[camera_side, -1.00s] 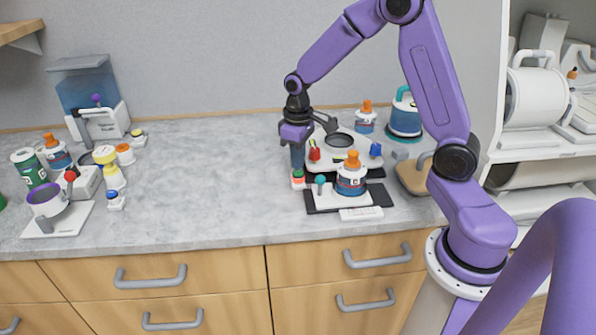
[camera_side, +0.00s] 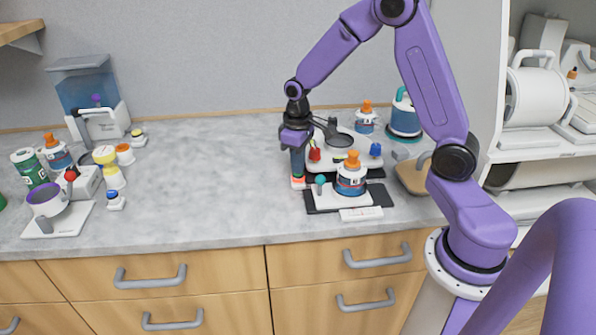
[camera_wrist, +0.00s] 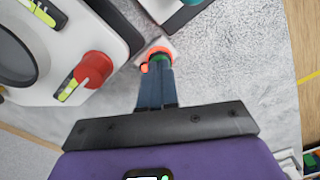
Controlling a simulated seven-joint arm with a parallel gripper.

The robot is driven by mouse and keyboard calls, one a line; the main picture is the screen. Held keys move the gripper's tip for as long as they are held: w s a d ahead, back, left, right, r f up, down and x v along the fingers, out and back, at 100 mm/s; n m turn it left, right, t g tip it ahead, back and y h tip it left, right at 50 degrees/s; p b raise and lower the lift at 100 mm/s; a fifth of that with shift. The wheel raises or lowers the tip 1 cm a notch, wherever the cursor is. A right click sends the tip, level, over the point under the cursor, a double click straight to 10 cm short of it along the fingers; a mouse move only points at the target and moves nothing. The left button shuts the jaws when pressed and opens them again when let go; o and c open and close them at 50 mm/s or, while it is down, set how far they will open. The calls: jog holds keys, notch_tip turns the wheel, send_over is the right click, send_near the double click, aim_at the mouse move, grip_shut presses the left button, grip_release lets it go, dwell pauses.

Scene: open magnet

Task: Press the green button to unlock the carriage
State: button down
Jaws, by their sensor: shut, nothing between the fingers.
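My gripper (camera_side: 298,172) is shut and points straight down at the left edge of the white and black device. In the wrist view its closed fingertips (camera_wrist: 158,68) lie over the green button (camera_wrist: 160,57), which has a red-orange ring (camera_wrist: 158,49) around it. The fingertips appear to touch the button and cover part of it. In the side view the fingers hide the green top; only the red-orange glow of the button unit (camera_side: 298,181) shows below them. The carriage (camera_side: 350,188) is a white block on a dark base, with a bottle with an orange cap on it.
A white plate (camera_side: 315,167) with a red knob (camera_wrist: 95,69) and a blue knob (camera_side: 375,149) stands behind, close to my gripper. A teal-topped knob (camera_side: 320,180) stands just right of the fingers. The counter to the left (camera_side: 220,180) is clear.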

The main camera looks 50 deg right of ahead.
jog(key=shift+f, duration=0.25)
jog(key=shift+r, duration=3.55)
jog(key=s+a+r+n, duration=0.2)
jog(key=s+a+n, duration=0.2)
jog(key=s+a, duration=0.6)
jog(key=s+n, duration=0.5)
jog(key=s, duration=1.2)
jog(key=shift+s+r+n, duration=0.3)
